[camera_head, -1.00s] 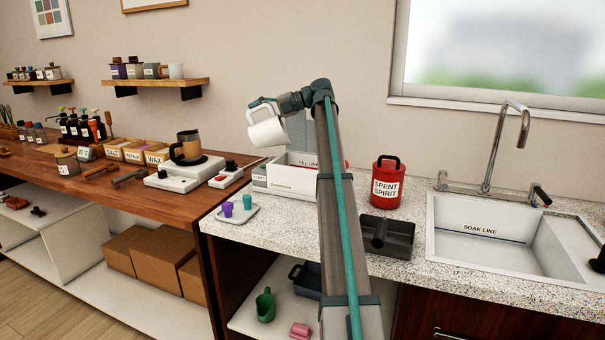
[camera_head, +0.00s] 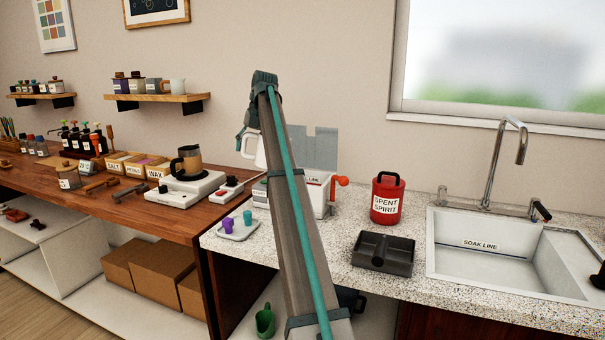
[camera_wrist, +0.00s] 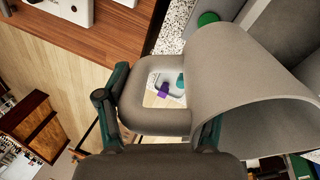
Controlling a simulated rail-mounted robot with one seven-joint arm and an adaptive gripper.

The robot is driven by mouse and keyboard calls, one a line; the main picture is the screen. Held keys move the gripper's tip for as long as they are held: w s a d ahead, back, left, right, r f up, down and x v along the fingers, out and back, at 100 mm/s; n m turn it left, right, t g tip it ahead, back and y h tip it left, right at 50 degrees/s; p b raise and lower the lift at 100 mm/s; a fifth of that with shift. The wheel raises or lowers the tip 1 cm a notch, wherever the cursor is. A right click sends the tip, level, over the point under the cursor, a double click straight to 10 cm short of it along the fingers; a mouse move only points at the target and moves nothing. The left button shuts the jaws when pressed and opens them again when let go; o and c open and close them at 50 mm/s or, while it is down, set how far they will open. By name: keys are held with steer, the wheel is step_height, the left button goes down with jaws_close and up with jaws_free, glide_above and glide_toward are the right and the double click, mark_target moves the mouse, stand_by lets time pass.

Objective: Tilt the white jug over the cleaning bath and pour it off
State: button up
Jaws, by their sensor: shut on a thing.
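The white jug (camera_head: 260,157) shows in the head view just left of my arm, which hides much of it. Its tilt there is hard to tell. In the wrist view the jug (camera_wrist: 245,85) looks grey and fills the right side, its handle (camera_wrist: 150,118) between my fingers. My gripper (camera_wrist: 160,112) is shut on that handle; in the head view the gripper (camera_head: 243,137) is partly hidden. The white cleaning bath (camera_head: 318,192), with a fill-line label, stands on the counter, partly behind my arm. The jug appears near its left side; I see no liquid.
A grey panel (camera_head: 322,147) rises behind the bath, and an orange knob (camera_head: 341,181) sticks out at its right. The red spent spirit can (camera_head: 387,203), dark tray (camera_head: 383,251) and sink (camera_head: 480,250) are to the right.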

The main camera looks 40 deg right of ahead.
steer(key=shift+r+p, duration=1.1)
steer(key=shift+r, duration=0.4)
